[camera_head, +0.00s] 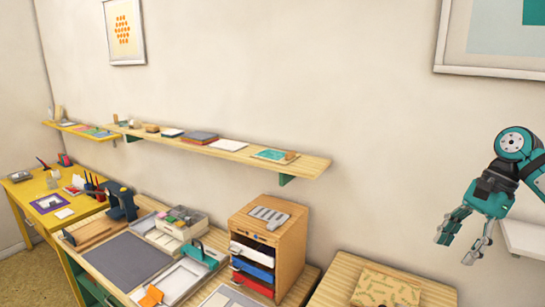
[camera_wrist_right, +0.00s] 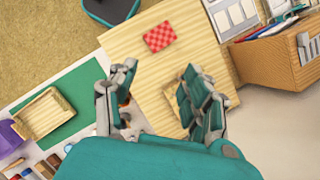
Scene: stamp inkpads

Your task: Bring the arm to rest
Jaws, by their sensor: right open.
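My right arm comes in from the right edge of the head view. Its teal and grey gripper (camera_head: 456,248) hangs in the air in front of the wall, fingers pointing down. The fingers are apart with nothing between them. In the right wrist view the same gripper (camera_wrist_right: 160,70) is also open, above a light wooden tabletop (camera_wrist_right: 135,45) that carries a red checked piece (camera_wrist_right: 159,37). No contact with the table shows. My left gripper is in neither view.
A wooden drawer cabinet (camera_head: 292,246) stands on the workbench at centre. A patterned brown packet (camera_head: 386,288) lies on a wooden table below the gripper. A long wall shelf (camera_head: 230,152) runs behind. A white ledge (camera_head: 524,240) is close to the right arm.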

